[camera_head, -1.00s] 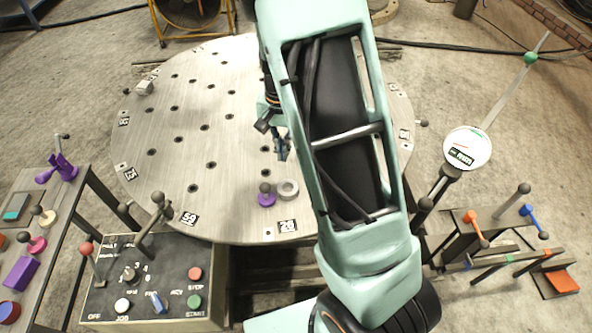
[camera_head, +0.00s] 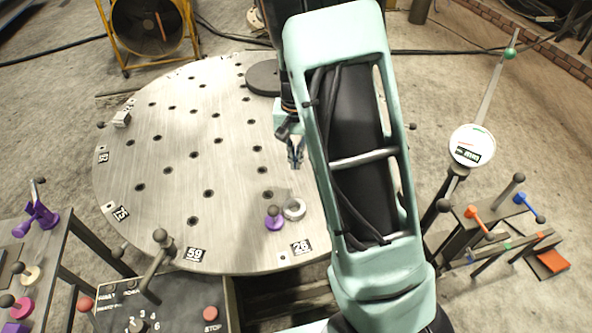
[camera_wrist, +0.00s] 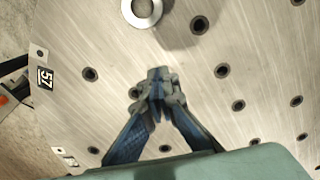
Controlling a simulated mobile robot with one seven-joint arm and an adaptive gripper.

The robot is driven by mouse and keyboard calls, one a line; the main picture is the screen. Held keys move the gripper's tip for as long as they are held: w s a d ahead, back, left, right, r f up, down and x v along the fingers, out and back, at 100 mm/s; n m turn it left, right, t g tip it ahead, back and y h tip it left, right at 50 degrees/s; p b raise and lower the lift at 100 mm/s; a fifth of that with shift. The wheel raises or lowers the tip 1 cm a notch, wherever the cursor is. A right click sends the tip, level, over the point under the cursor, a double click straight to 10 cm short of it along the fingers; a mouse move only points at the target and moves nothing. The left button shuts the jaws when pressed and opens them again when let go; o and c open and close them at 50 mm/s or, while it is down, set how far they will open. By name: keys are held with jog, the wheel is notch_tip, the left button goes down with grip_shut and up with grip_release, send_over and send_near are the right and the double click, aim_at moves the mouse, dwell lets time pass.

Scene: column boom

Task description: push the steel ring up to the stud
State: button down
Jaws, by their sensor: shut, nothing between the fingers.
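The steel ring (camera_head: 301,213) lies flat near the front edge of the round steel table (camera_head: 165,215), beside a purple knob (camera_head: 274,223) with a grey ball on top. My gripper (camera_head: 295,165) is shut and empty, pointing down beyond the ring and apart from it. In the wrist view, my gripper (camera_wrist: 157,90) shows its fingers together over bare plate. The ring (camera_wrist: 142,24) is cut off by the top edge there, with a dark shadow to its right. I cannot clearly make out a stud; the purple knob may be it. My arm hides the table's right part.
The table has several dark holes and number labels. A dark disc (camera_head: 262,78) lies at its back and a small block (camera_head: 121,119) at its left edge. A control box (camera_head: 160,305) with levers stands in front. A round dial (camera_head: 472,146) stands at the right.

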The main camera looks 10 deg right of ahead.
aim_at(294, 200)
jog(key=f, duration=0.8)
jog(key=shift+s+f+b, duration=0.2)
jog(key=shift+f+b, duration=0.1)
jog(key=shift+b, duration=0.05)
jog(key=shift+s+a+r, duration=0.1)
jog(key=shift+s+a, duration=0.15)
jog(key=shift+s, duration=0.3)
jog(key=shift+s+a+r, duration=0.1)
jog(key=shift+s+a, duration=0.1)
jog(key=shift+s, duration=0.35)
jog(key=shift+s+a, duration=0.2)
jog(key=shift+s, duration=0.4)
jog(key=shift+s+a+f, duration=0.1)
jog(key=shift+s+a, duration=0.1)
jog(key=shift+s, duration=0.35)
jog(key=shift+s+a, duration=0.2)
jog(key=shift+s, duration=0.35)
